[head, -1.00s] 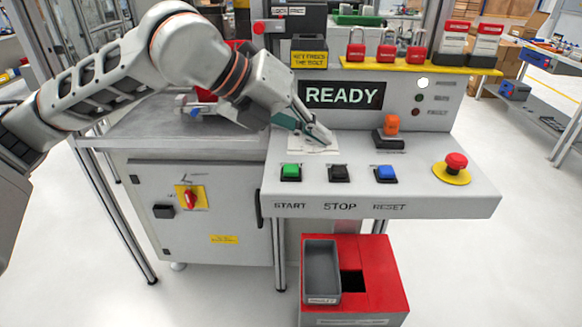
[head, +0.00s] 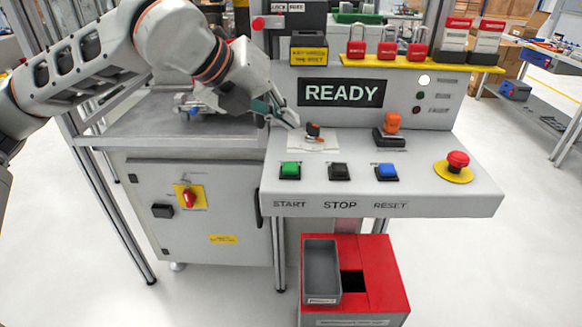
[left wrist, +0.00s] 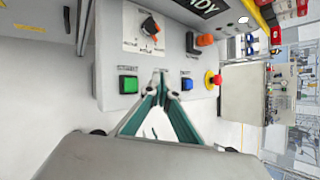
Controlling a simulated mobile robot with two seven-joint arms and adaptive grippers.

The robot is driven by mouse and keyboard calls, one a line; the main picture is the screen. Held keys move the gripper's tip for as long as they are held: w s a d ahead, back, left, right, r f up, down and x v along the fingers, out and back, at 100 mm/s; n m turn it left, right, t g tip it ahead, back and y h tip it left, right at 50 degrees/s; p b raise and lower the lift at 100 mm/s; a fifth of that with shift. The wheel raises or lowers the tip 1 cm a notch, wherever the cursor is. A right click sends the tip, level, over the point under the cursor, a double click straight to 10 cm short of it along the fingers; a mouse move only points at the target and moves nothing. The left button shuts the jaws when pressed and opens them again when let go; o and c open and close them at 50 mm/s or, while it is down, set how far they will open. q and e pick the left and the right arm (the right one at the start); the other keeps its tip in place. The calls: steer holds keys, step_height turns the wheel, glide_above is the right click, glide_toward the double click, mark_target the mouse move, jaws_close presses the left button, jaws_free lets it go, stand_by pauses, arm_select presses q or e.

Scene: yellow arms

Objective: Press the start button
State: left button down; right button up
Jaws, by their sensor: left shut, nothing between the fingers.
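The green start button (head: 290,170) is the leftmost of a row of three on the grey console's front, above the word START. It also shows in the left wrist view (left wrist: 128,85), left of the fingertips. My left gripper (head: 291,120) is shut and empty, above the console behind the start button and apart from it. In the left wrist view its fingertips (left wrist: 162,85) meet between the green and blue buttons and hide the black one. The display (head: 342,93) reads READY. My right gripper is not in view.
A black stop button (head: 339,172), a blue reset button (head: 386,172) and a red emergency stop (head: 457,161) stand to the right. Behind them are a rotary switch (head: 314,131) on a white plate and an orange switch (head: 392,123). Red padlocks (head: 387,51) hang above.

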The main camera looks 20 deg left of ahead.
arm_select(q)
steer(key=b, duration=0.2)
glide_above(287, 167)
step_height(287, 167, down, 5)
steer(key=shift+f, duration=0.15)
steer(key=shift+f+b, duration=0.3)
steer(key=shift+f, duration=0.5)
steer(key=shift+b, duration=0.3)
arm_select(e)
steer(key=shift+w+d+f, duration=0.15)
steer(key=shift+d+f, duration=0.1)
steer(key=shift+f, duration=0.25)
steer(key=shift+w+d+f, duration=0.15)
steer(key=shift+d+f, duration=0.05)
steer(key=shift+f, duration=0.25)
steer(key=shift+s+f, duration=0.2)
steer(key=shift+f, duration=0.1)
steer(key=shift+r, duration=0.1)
arm_select(q)
steer(key=shift+f, duration=0.2)
steer(key=shift+f, duration=0.3)
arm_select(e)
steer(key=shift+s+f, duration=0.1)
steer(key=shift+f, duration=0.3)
